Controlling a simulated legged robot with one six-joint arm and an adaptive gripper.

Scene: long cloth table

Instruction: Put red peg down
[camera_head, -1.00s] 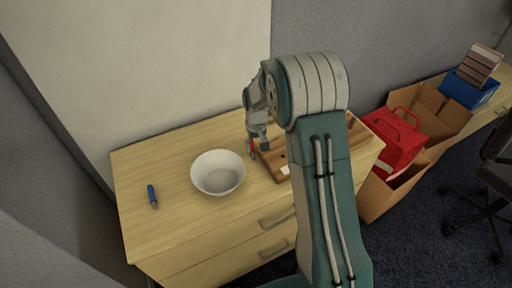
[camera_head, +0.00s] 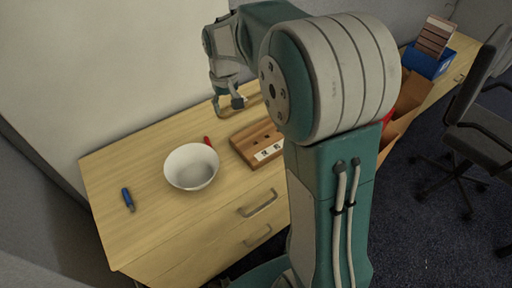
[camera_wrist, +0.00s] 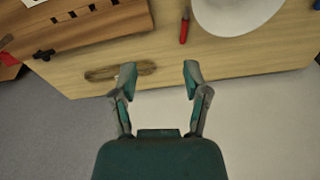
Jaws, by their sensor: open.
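The red peg (camera_head: 207,140) lies on the wooden cabinet top, between the white bowl and the wooden block. It also shows in the wrist view (camera_wrist: 184,31), beyond my fingertips and close to the bowl. My gripper (camera_head: 230,106) is raised over the back of the cabinet top, apart from the peg. The wooden block (camera_head: 244,147) with a white label and dark slots lies right of the peg, partly hidden by my arm in the head view.
The white bowl (camera_head: 190,167) stands left of the block. A blue peg (camera_head: 128,199) lies at the left of the cabinet top. A dark peg-like piece (camera_wrist: 43,54) shows by the block. Cardboard boxes (camera_head: 410,95), a blue bin (camera_head: 428,62) and a chair (camera_head: 480,125) are at right.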

